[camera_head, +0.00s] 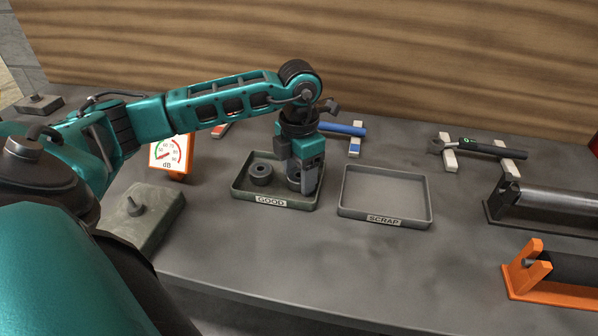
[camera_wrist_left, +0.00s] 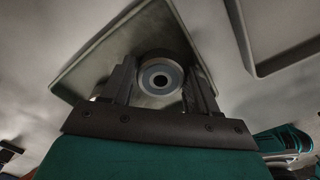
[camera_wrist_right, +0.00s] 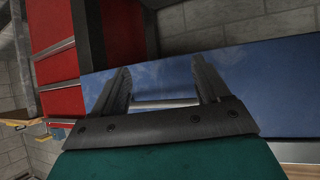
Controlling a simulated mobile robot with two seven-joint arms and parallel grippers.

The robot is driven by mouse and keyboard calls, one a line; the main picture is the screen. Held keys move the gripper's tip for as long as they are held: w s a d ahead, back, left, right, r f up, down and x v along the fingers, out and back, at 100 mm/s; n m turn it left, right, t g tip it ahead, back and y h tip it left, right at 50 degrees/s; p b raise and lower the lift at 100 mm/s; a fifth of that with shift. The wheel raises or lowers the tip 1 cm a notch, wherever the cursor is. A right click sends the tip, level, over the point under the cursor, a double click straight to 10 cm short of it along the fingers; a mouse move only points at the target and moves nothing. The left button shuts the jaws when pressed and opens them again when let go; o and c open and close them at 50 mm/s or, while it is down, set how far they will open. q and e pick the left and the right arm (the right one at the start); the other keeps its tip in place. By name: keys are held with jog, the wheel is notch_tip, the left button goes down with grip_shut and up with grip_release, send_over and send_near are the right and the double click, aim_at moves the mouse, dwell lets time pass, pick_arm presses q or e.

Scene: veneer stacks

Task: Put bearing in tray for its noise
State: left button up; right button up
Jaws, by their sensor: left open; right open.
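A dark ring-shaped bearing (camera_head: 293,181) sits in the right part of the GOOD tray (camera_head: 240,192), mostly hidden by my left gripper (camera_head: 302,186). In the left wrist view the bearing (camera_wrist_left: 160,74) lies on the tray floor between the fingers of my left gripper (camera_wrist_left: 161,84), which is open. Another dark bearing (camera_head: 261,174) sits in the same tray to the left. The SCRAP tray (camera_head: 384,219) is empty. The dB meter (camera_head: 168,153) stands behind left; its reading is too small to be sure of. My right gripper (camera_wrist_right: 163,82) is open and empty, away from the trays.
A grey block with a short post (camera_head: 143,212) stands left of the trays. A blue-handled tool (camera_head: 342,129) and a black-handled tool (camera_head: 480,146) rest on supports behind. A metal roller (camera_head: 550,204) and an orange stand (camera_head: 535,272) are at right. The front bench strip is clear.

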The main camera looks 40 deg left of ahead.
pick_arm(q)
notch_tip(320, 180, up, 13)
jog(key=p, duration=0.1)
dwell(0.4)
dwell(0.5)
